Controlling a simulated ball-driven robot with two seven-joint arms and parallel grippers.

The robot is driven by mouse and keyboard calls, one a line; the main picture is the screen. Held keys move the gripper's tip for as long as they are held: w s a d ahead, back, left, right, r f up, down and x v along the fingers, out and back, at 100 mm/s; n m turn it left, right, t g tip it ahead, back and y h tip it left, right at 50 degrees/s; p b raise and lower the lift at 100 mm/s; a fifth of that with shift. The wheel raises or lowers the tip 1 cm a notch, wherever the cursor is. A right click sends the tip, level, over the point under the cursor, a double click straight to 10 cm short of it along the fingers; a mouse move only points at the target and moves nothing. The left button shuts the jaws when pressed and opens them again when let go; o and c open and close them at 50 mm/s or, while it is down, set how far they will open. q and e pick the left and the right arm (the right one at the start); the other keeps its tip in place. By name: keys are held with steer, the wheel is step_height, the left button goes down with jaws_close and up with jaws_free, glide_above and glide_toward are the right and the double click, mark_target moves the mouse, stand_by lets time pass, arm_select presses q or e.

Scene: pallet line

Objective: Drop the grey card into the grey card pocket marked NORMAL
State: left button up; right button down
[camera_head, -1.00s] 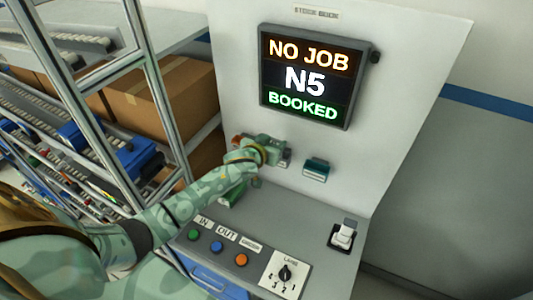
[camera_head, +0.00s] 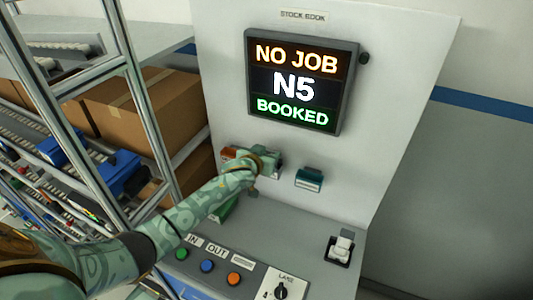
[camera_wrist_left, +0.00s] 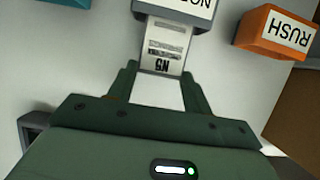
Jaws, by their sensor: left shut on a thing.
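My left gripper (camera_head: 262,162) is at the row of pockets on the upright panel. In the left wrist view its fingers (camera_wrist_left: 160,80) are shut on the grey card (camera_wrist_left: 165,45), a pale card printed N5. The card's far end meets the mouth of the grey pocket (camera_wrist_left: 178,19), whose upside-down label shows only "NO"; the rest is cut off. How deep the card sits I cannot tell. In the head view my gripper and wrist hide the card and cover most of the grey pocket. My right gripper is not in view.
The orange RUSH pocket (camera_wrist_left: 275,33) is beside the grey one; a teal pocket (camera_head: 309,179) is on the other side. The screen (camera_head: 298,80) above reads NO JOB, N5, BOOKED. Below are buttons (camera_head: 208,266) and a lane knob (camera_head: 281,291). A metal frame (camera_head: 135,90) stands left.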

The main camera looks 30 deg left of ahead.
arm_select(q)
steer(key=o, duration=1)
steer(key=v, duration=1.6)
steer(key=shift+s+p, duration=0.25)
steer(key=shift+p, duration=0.15)
